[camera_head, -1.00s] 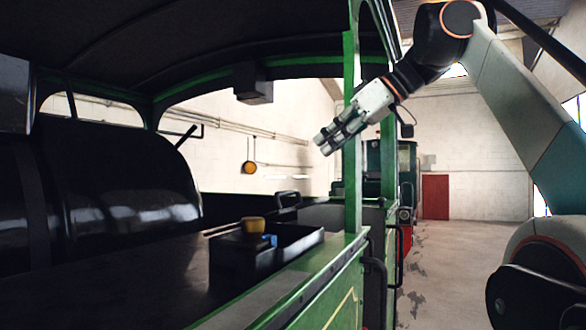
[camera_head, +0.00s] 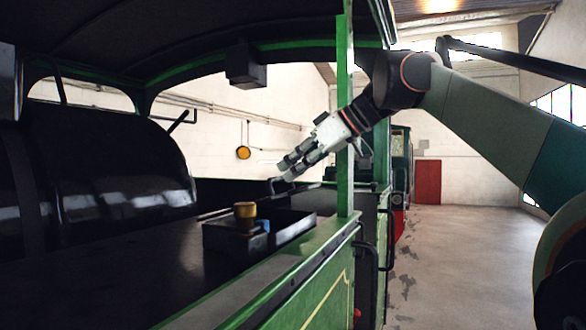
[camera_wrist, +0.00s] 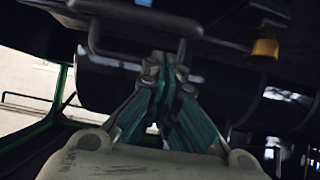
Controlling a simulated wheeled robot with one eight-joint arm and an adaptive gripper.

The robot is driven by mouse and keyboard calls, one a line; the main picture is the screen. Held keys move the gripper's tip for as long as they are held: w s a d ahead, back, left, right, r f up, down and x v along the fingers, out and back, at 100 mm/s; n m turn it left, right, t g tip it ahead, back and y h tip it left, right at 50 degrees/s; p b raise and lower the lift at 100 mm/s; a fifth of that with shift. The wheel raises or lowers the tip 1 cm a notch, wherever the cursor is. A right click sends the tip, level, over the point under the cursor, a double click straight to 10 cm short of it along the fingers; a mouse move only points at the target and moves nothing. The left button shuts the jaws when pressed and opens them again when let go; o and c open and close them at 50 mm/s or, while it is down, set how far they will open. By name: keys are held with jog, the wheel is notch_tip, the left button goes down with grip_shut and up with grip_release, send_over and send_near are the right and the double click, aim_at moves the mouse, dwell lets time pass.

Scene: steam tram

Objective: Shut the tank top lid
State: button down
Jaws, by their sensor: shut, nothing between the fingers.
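A dark bar handle (camera_head: 276,185) stands at the near side of the cab, behind the black tray. In the wrist view the handle (camera_wrist: 94,40) is a bent loop below a dark, flat panel (camera_wrist: 150,18), which may be the tank top lid; I cannot tell its angle. My gripper (camera_head: 284,172) is at the cab opening beside the green post, pointing down and left, fingers together and empty. Its tips look close to the handle; contact is unclear. In the wrist view my gripper (camera_wrist: 160,62) overlaps the handle's area.
The green post (camera_head: 345,120) stands right beside my gripper and wrist. The green side wall (camera_head: 300,270) runs below. A black boiler (camera_head: 110,180) fills the left. The floor at right is clear.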

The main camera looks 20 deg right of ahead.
jog(key=shift+w+f, duration=0.15)
jog(key=shift+f, duration=0.15)
jog(key=shift+f+b, duration=0.35)
jog(key=shift+t+y, duration=0.5)
jog(key=f+b, duration=0.1)
jog(key=f, duration=0.1)
jog(key=s+d+f+b, duration=0.1)
jog(key=f+b, duration=0.1)
jog(key=f, duration=0.1)
jog(key=s+d+f+b, duration=0.1)
jog(key=f+b, duration=0.1)
jog(key=shift+f, duration=0.15)
jog(key=shift+s+d+f, duration=0.1)
jog(key=shift+s+f, duration=0.05)
jog(key=shift+s, duration=0.05)
